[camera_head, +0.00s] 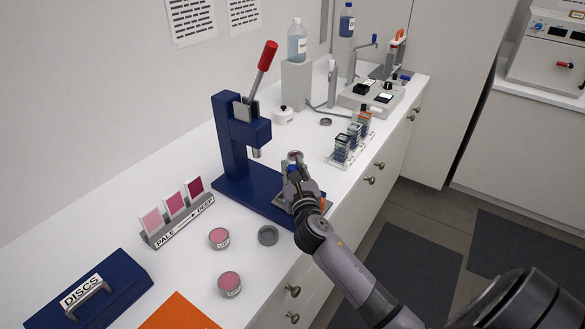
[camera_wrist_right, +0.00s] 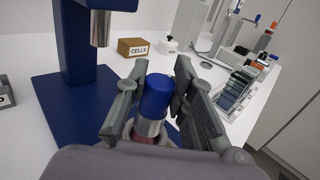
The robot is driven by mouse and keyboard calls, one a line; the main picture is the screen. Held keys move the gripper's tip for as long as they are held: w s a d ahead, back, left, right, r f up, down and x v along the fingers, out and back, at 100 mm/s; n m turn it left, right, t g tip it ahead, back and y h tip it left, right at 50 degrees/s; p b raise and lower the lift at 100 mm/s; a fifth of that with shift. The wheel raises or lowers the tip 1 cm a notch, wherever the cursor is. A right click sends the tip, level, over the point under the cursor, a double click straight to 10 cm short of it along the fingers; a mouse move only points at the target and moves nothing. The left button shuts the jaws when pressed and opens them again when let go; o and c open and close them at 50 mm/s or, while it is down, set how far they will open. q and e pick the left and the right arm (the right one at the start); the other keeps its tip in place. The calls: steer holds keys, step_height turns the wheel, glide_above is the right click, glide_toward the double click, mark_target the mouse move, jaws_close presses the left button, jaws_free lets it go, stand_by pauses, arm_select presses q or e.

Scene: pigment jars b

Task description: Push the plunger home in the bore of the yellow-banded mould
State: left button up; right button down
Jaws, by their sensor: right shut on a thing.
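My right gripper (camera_head: 293,170) is over the front end of the blue press base, fingers pointing away from me. In the right wrist view, the gripper (camera_wrist_right: 158,95) is shut on the plunger, with a finger on each side. The plunger has a blue cap (camera_wrist_right: 155,98) and a silver metal shank (camera_wrist_right: 149,127), and looks roughly upright. Pink shows below the shank, partly hidden by my gripper. I cannot make out a yellow band or the bore, so I cannot tell how deep the plunger sits. A grey plate (camera_head: 281,202) lies under the gripper. My left gripper is out of view.
The blue press (camera_head: 232,145) with its red-handled lever (camera_head: 267,56) stands just left of the gripper. Pink jars (camera_head: 219,238), a grey ring (camera_head: 268,235) and the DISCS box (camera_head: 98,290) lie nearer. A rack of cells (camera_head: 342,148) stands to the right.

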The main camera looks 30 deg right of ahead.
steer(key=shift+f+b, duration=0.95)
steer(key=shift+f, duration=0.45)
steer(key=c, duration=1.3)
jaws_free()
steer(key=shift+s, duration=0.1)
steer(key=v, duration=1.2)
